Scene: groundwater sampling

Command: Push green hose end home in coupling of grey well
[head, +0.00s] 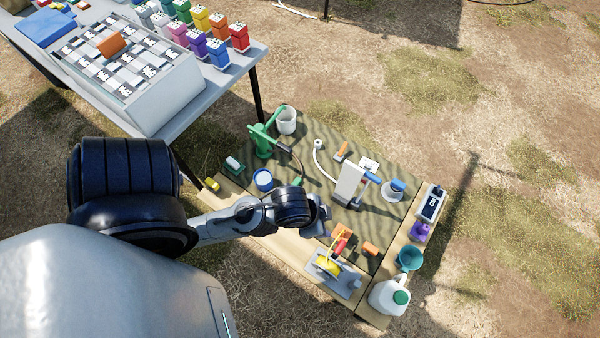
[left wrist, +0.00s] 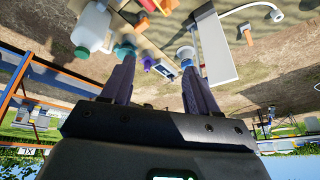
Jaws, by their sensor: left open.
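The green hand pump (head: 263,140) stands at the back left of the mat. A dark hose curves from it to a green hose end (head: 298,182), lying just behind my left gripper. The grey well (head: 350,183), a pale upright box, stands right of my gripper, with a white curved hose (head: 319,163) at its left side. The well also shows in the left wrist view (left wrist: 217,45), with the white hose (left wrist: 252,8) above. I cannot make out the coupling clearly. My left gripper (head: 318,213) is low over the mat, its fingers (left wrist: 158,75) apart and empty.
A yellow reel (head: 328,265), white jug (head: 390,297) and teal bowl (head: 410,258) stand at the front right. A blue tub (head: 263,180) is left of the hose end. A blue-topped funnel-like item (head: 393,190) stands right of the well. A white bucket (head: 287,121) is behind the pump.

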